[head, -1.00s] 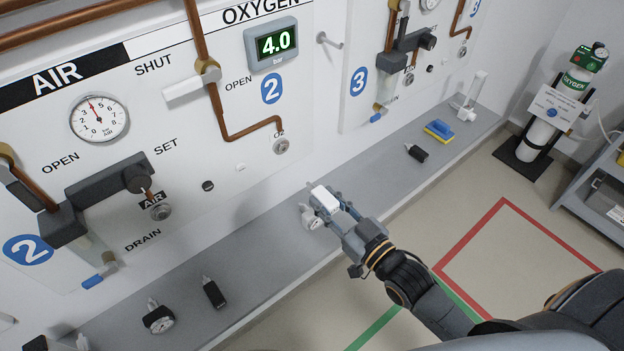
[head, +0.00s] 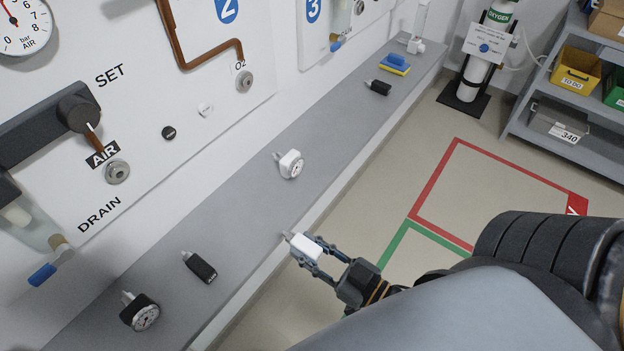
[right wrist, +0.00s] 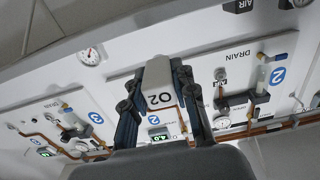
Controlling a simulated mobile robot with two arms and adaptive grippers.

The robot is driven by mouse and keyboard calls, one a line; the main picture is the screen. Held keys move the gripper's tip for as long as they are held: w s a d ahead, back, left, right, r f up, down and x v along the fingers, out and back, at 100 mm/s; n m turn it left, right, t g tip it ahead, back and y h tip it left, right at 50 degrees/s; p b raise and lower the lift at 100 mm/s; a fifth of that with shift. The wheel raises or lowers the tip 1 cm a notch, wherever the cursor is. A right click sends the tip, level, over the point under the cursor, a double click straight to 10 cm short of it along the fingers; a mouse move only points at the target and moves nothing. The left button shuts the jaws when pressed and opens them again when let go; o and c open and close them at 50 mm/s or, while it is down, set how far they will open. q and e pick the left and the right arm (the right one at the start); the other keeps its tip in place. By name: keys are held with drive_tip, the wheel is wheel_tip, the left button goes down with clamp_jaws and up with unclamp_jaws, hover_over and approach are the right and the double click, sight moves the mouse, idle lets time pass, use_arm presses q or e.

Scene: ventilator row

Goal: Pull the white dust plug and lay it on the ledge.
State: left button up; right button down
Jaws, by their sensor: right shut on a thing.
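A small white plug (head: 205,109) sits in the wall panel, between a black plug (head: 168,132) and the O2 outlet (head: 243,82). My right gripper (head: 306,250) is shut on a white block with a pale tip (head: 304,243), held by the front edge of the grey ledge (head: 215,222). The right wrist view shows the block (right wrist: 160,97) between the fingers, marked "O2". From the head view I cannot tell how high it is over the ledge. The white plug in the panel is apart from my gripper. My left gripper is not in view.
On the ledge are a white gauge (head: 290,164), a black block (head: 200,267), a black gauge (head: 141,312), another black block (head: 378,87) and a blue-yellow sponge (head: 395,65). The ledge between the white gauge and the nearer black block is clear.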

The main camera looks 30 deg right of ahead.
sight(265, 229)
drive_tip(key=b+x, duration=0.1)
drive_tip(key=x, duration=0.3)
drive_tip(key=f+b+x, duration=0.1)
drive_tip(key=b+x, duration=0.1)
drive_tip(key=x, duration=0.2)
drive_tip(key=b+x, duration=0.1)
drive_tip(key=x, duration=0.3)
drive_tip(key=shift+w+a+f, duration=0.1)
drive_tip(key=shift+w+f, duration=0.2)
drive_tip(key=shift+f, duration=0.5)
drive_tip(key=c, duration=1)
unclamp_jaws()
drive_tip(key=shift+s, duration=0.1)
drive_tip(key=shift+s, duration=0.1)
drive_tip(key=v, duration=1.1)
drive_tip(key=shift+s+r, duration=0.1)
drive_tip(key=shift+s, duration=0.25)
